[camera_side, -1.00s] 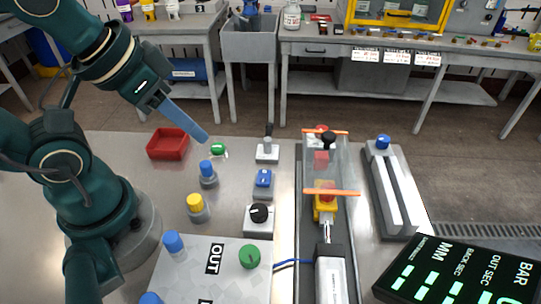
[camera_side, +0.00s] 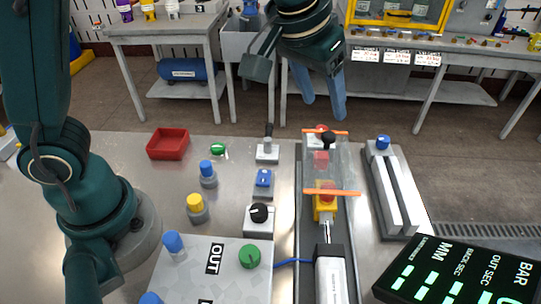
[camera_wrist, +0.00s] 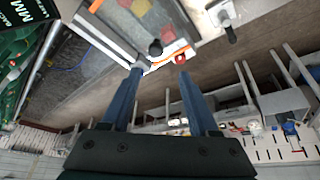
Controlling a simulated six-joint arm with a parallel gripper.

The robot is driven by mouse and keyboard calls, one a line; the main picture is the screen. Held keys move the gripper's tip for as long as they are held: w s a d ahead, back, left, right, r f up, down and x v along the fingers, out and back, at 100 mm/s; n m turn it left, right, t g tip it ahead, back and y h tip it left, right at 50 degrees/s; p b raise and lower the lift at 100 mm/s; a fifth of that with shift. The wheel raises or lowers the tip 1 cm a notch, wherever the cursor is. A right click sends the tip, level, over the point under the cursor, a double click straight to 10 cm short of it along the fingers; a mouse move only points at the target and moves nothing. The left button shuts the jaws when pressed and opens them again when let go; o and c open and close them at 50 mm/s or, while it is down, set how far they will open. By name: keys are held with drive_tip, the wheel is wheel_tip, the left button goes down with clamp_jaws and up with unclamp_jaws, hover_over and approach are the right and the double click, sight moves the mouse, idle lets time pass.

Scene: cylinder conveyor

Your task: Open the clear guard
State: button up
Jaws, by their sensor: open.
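The clear guard (camera_side: 342,165) is a see-through panel with orange edge strips, standing over the conveyor on the right half of the table. A black knob (camera_side: 328,138) sits at its far end; the knob also shows in the wrist view (camera_wrist: 155,48). A red block and a red-and-yellow part show through or beside the guard. My gripper (camera_side: 323,110) is open and empty, with blue fingers pointing down, above and behind the guard's far end. In the wrist view my gripper (camera_wrist: 158,75) has the knob and an orange strip beyond its parted fingertips.
A lever switch (camera_side: 267,150), a blue button (camera_side: 263,180) and a black dial (camera_side: 259,213) stand left of the conveyor. A red tray (camera_side: 168,144) lies at the back left. A rail with a blue knob (camera_side: 383,143) is at right, near a display (camera_side: 460,275).

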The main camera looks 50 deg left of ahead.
sight(329, 134)
drive_tip(key=shift+s+d+f+g, duration=0.15)
drive_tip(key=shift+d+f, duration=0.1)
drive_tip(key=shift+f, duration=0.25)
drive_tip(key=shift+w+d+f+g, duration=0.1)
drive_tip(key=shift+d+f+g, duration=0.1)
drive_tip(key=shift+f, duration=0.3)
drive_tip(key=shift+x, duration=2.25)
clamp_jaws()
drive_tip(key=shift+r, duration=0.1)
